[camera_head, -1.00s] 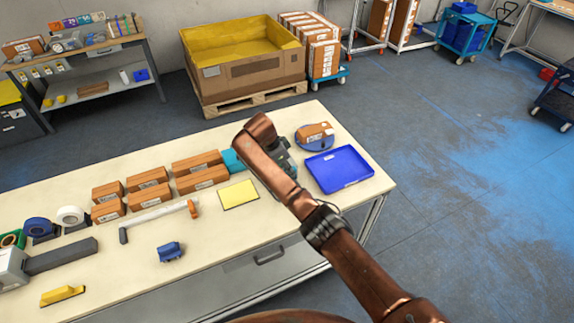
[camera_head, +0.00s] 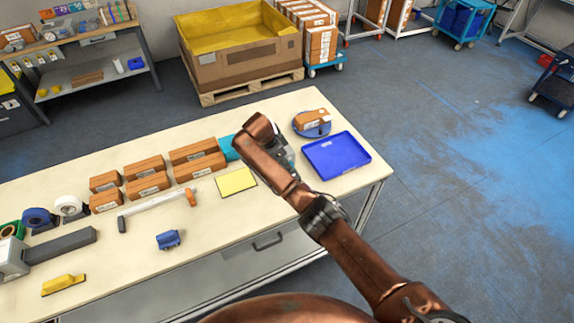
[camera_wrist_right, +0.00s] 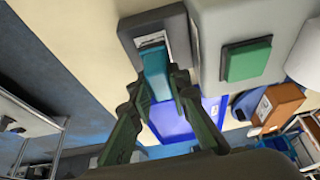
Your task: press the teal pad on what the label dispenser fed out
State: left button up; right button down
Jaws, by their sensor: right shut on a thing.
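My right gripper (camera_wrist_right: 158,88) is shut on a teal pad (camera_wrist_right: 156,68) in the right wrist view. The pad's far end lies over a pale patch (camera_wrist_right: 176,42) framed by a grey plate (camera_wrist_right: 133,32); whether they touch, I cannot tell. Beside it stands the pale label dispenser (camera_wrist_right: 212,15) with a green square button (camera_wrist_right: 247,61). In the head view my right arm hides the gripper's tips and most of this machine. A teal surface (camera_head: 228,148) shows left of the arm. My left gripper is not in view.
A blue tray (camera_head: 358,151) and a round blue plate (camera_head: 299,122) with a brown box (camera_head: 312,118) are right of my arm. Several brown boxes (camera_head: 192,151), a yellow sheet (camera_head: 236,182) and an orange-ended bar (camera_head: 158,206) lie left.

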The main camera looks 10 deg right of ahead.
aim_at(292, 162)
jog(key=shift+f, duration=0.7)
dwell(1.3)
notch_tip(292, 162, up, 7)
jog(key=p, duration=0.5)
jog(key=shift+r+p, duration=0.15)
jog(key=shift+p, duration=0.25)
